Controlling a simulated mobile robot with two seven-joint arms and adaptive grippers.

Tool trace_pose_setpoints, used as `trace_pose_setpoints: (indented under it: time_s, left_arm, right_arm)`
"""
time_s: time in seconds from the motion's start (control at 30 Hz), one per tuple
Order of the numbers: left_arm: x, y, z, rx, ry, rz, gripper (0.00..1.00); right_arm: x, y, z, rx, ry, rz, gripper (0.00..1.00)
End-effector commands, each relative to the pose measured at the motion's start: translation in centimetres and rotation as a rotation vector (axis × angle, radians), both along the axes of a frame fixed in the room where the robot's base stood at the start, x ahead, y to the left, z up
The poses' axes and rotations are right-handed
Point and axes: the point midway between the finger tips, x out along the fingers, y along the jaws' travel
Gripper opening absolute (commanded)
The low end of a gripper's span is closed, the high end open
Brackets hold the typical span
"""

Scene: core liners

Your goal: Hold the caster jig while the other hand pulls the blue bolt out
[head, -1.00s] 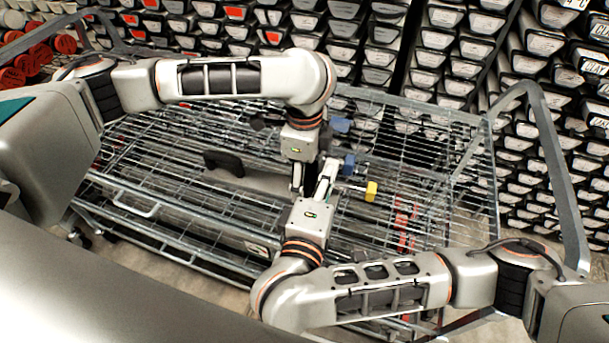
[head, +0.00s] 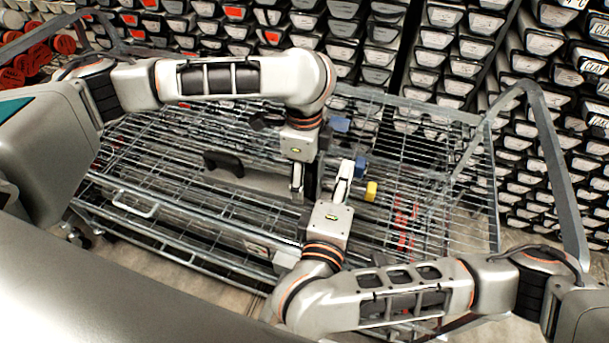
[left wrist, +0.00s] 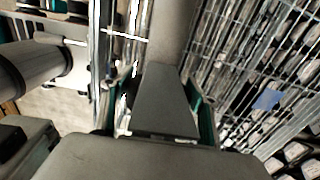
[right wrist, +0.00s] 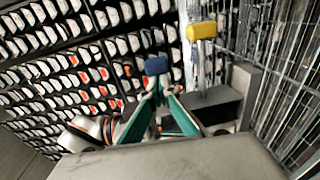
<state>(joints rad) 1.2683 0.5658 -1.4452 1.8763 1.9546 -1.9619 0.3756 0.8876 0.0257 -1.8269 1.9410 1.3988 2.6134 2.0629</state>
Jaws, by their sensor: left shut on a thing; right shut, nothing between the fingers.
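The caster jig (left wrist: 165,105) is a grey block between the teal-padded fingers of my left gripper (head: 303,187), which is shut on it. In the right wrist view the jig (right wrist: 217,108) shows as a dark grey stepped block. A yellow-headed bolt (right wrist: 201,31) stands out from it on a pale shank; its head also shows in the head view (head: 371,190). The blue bolt's head (right wrist: 157,66) is just beyond the tips of my right gripper (right wrist: 160,86), also seen in the head view (head: 361,167). The right fingers are shut and empty. The blue bolt's shank is hidden.
A wire-mesh cart (head: 430,185) lies under both grippers. A grey plate with a black handle (head: 222,162) is to the left of the jig. Another blue item (head: 340,124) lies farther back. Racks of core liners (head: 450,60) stand behind. The cart's right side is mostly clear.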

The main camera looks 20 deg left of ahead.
Motion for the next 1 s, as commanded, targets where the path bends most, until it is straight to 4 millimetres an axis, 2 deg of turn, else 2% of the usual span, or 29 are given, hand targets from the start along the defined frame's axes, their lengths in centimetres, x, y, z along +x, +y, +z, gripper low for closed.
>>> trace_pose_setpoints:
  time_s: [0.53,1.0]
  left_arm:
    - [0.1,0.2,0.0,0.005,-0.002,0.000,0.17]
    - [0.1,0.3,-0.1,0.006,-0.002,0.001,0.17]
  right_arm:
    - [0.1,-2.1,-0.1,-0.001,0.000,-0.004,0.00]
    - [0.1,-2.5,0.0,0.000,-0.002,-0.004,0.00]
